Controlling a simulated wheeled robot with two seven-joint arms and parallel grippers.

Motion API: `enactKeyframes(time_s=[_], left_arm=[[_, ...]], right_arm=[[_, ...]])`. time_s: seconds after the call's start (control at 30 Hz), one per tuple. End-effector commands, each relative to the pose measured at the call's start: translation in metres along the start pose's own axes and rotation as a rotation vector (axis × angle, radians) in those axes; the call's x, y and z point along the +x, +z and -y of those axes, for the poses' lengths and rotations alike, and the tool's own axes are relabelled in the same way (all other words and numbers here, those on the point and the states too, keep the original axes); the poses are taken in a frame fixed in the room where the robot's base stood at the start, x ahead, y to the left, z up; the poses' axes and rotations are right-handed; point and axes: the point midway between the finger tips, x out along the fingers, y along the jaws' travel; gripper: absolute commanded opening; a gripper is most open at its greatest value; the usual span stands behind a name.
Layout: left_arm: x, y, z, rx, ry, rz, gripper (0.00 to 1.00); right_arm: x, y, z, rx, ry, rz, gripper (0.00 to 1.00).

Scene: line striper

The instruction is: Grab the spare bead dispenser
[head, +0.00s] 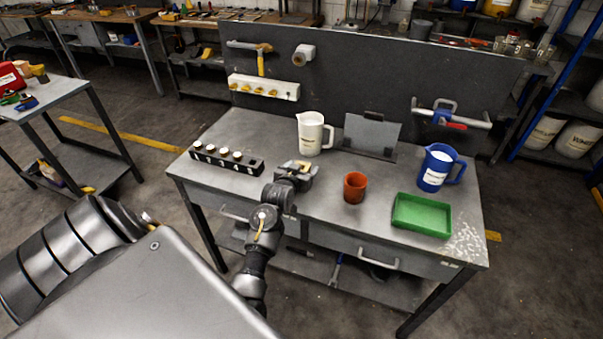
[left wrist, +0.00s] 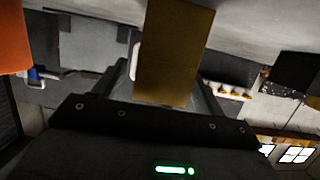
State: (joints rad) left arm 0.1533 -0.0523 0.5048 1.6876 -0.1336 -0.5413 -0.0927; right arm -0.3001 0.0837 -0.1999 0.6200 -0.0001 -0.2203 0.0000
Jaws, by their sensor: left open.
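No label that I can read names the bead dispenser, so I cannot tell which vessel it is. A white jug (head: 311,133) stands upright on the grey workbench (head: 240,125), just behind my left gripper (head: 298,168). A blue jug (head: 437,168) stands at the bench's right side. An orange cup (head: 354,187) stands right of the gripper, apart from it. My left gripper is open, low over the bench. In the left wrist view, which is upside down, a brass-coloured finger (left wrist: 175,52) covers the middle, and the orange cup (left wrist: 14,38) shows at the left edge.
A green tray (head: 421,215) lies at the bench's right front. A black rack with several pale caps (head: 226,159) lies at its left. A dark clipboard-like stand (head: 371,134) is behind. The upright back panel (head: 370,80) carries a knob strip (head: 264,88) and pipe fittings.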

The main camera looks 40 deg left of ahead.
Motion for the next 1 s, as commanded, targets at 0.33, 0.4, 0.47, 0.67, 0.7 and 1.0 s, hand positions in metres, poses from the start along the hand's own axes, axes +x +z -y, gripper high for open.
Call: enactKeyframes(time_s=[0.33,0.4,0.47,0.67,0.7,1.0], left_arm=[[-0.0002,0.0002,0.0,0.0,0.0,0.0,0.46],[-0.0002,0.0002,0.0,0.0,0.0,0.0,0.37],[-0.0003,0.0002,0.0,0.0,0.0,0.0,0.29],[-0.0003,-0.0018,0.0,0.0,0.0,-0.004,0.04],[-0.0004,-0.0018,0.0,0.0,0.0,-0.004,0.04],[-0.0011,-0.0054,0.0,0.0,0.0,-0.006,0.04]], right_arm=[[0.0004,-0.0003,0.0017,0.001,-0.002,0.0,1.0],[0.0004,-0.0006,0.003,0.001,-0.003,-0.001,1.0],[0.0004,-0.0009,0.0043,0.002,-0.005,-0.001,1.0],[0.0002,-0.0015,0.0067,0.003,-0.008,-0.002,1.0],[0.0002,-0.0015,0.0066,0.003,-0.007,-0.002,1.0],[0.003,-0.0011,0.0057,0.002,-0.006,-0.002,1.0]])
